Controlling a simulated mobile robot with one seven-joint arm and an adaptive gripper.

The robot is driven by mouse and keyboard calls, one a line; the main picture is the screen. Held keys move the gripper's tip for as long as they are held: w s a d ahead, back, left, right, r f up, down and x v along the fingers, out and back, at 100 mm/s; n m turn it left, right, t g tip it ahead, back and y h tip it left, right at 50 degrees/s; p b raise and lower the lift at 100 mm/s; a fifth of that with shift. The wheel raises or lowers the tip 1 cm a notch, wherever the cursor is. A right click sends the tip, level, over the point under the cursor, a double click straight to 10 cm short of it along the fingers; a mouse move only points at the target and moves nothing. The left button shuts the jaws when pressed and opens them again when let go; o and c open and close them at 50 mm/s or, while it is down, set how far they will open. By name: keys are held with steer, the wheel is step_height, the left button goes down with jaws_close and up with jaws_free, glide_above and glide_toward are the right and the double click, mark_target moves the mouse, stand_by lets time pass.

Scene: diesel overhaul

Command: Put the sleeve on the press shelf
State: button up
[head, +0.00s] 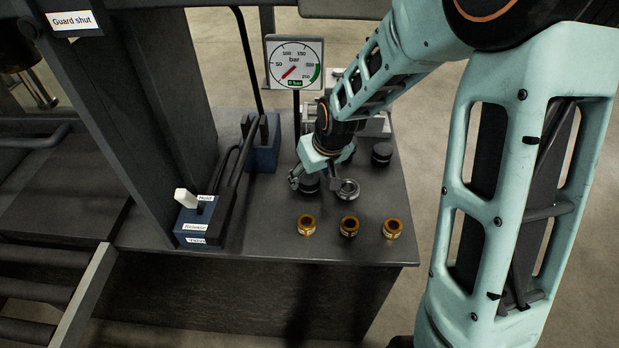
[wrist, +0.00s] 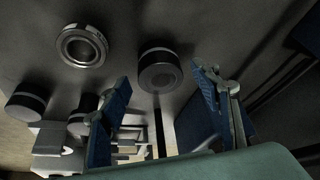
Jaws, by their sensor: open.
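My gripper (head: 314,183) is open and reaches down over the dark grey top (head: 265,222) beside the press frame, which looks like the press shelf. A short dark cylinder (head: 310,184) stands between or just beyond its fingers in the head view. In the wrist view, the dark cylinder (wrist: 160,72) shows between the open fingers (wrist: 165,95), without visible contact. A steel ring (head: 347,189) lies right of the gripper and also shows at upper left in the wrist view (wrist: 82,46). Three bronze bushings (head: 349,226) stand near the front edge. I cannot tell which piece is the sleeve.
A pressure gauge (head: 295,65) stands on a post behind the gripper. A blue lever box (head: 205,218) with a white knob stands left. Another dark cylinder (head: 381,155) stands at the back right. The press column (head: 160,110) rises at the left.

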steer(key=p+v, duration=0.1)
steer(key=v, duration=0.7)
steer(key=shift+r, duration=0.25)
steer(key=shift+s, duration=0.1)
